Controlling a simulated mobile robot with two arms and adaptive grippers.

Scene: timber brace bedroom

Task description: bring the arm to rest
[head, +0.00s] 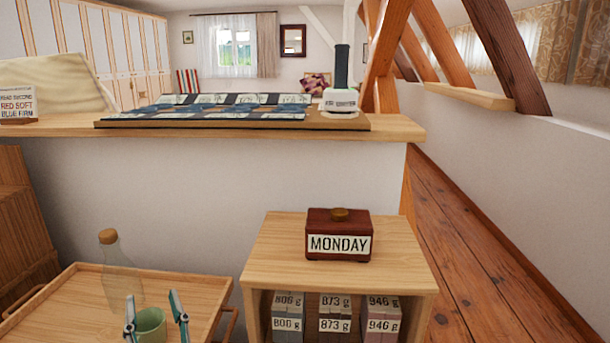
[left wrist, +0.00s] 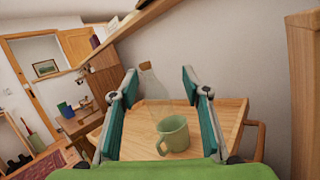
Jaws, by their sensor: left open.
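My left gripper (head: 156,312) shows at the bottom of the head view, its two teal-padded fingers apart. In the left wrist view the same open gripper (left wrist: 160,88) has nothing between its pads. A green mug (head: 151,325) stands upright on a wooden tray table (head: 65,300), beyond the fingers. The mug (left wrist: 173,134) also shows between the fingers in the left wrist view, apart from them. A clear bottle with a cork (head: 119,270) stands behind the mug. My right gripper is in neither view.
A small shelf unit (head: 270,240) to the right bears a dark red MONDAY box (head: 338,243) and holds labelled weight blocks (head: 335,318). A ledge (head: 240,132) above carries a patterned board (head: 215,110) and a stamp-like object (head: 340,95). Plank floor (head: 470,270) is clear at right.

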